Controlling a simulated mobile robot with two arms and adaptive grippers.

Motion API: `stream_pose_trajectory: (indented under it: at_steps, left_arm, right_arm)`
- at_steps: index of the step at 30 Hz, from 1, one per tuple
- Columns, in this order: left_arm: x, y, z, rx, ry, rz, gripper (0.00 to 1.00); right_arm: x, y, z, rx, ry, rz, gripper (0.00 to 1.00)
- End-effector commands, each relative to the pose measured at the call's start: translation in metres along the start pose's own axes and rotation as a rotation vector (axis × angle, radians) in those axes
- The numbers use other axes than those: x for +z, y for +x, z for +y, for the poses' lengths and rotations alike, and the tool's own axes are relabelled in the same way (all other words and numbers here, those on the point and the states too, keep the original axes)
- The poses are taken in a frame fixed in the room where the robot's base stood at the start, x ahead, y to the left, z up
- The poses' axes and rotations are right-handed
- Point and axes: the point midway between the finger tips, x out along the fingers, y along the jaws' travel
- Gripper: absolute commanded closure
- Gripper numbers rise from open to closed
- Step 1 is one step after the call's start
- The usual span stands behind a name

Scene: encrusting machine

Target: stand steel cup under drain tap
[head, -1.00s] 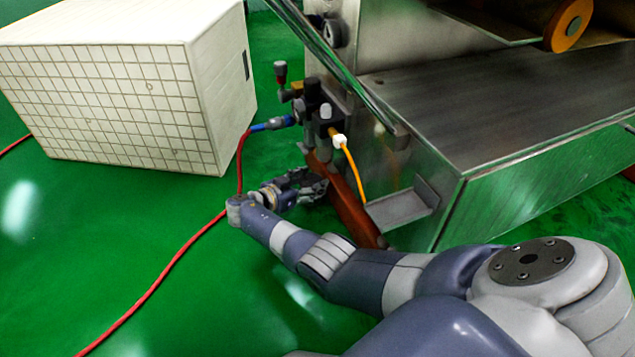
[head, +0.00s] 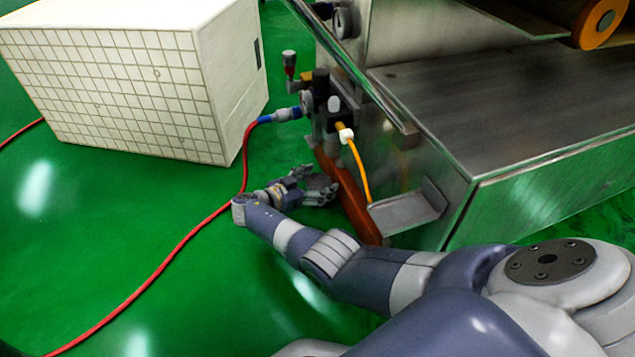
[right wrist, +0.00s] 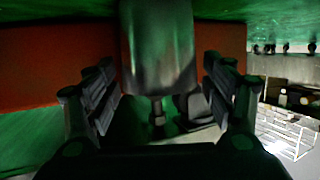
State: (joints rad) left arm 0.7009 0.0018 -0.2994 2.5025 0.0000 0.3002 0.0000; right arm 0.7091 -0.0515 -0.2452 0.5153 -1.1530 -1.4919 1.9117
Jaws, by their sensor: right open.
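My right gripper (head: 318,182) is low over the green floor, beside the brown foot bar of the machine. In the right wrist view a shiny steel cup (right wrist: 158,45) is between its two spread fingers, with a gap on each side. In the head view a dark rounded shape between the fingers seems to be the cup, but it is mostly hidden. A fittings block with valves (head: 333,105) is on the machine's side, above and slightly right of the gripper. I cannot tell for sure which part is the drain tap. My left gripper is not in view.
The steel machine (head: 430,150) fills the right side, with a small ledge (head: 405,212) low on its wall. The brown bar (head: 345,195) is close to the gripper. A red hose (head: 185,240) crosses the floor. A white tiled box (head: 130,95) stands at left.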

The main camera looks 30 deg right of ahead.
Motion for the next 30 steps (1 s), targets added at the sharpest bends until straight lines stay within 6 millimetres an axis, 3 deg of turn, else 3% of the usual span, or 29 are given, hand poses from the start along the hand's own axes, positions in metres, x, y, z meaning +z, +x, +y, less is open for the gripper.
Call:
stream_pose_trajectory:
  at_steps: [2, 10, 18, 24, 30]
  left_arm:
    - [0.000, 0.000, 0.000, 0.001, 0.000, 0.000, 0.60]
    - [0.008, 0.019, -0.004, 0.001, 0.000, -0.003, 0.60]
    - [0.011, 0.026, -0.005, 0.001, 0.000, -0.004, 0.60]
    - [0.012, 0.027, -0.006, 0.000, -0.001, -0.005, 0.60]
    - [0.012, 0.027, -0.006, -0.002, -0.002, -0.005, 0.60]
  right_arm:
    - [-0.002, 0.000, 0.000, 0.000, 0.001, 0.000, 0.24]
    - [-0.005, -0.056, -0.001, -0.003, -0.001, -0.002, 0.24]
    - [-0.002, -0.106, -0.001, -0.002, 0.001, -0.001, 0.24]
    - [-0.002, -0.120, 0.000, -0.001, 0.001, 0.000, 0.24]
    - [-0.002, -0.121, 0.000, 0.000, 0.001, 0.000, 0.24]
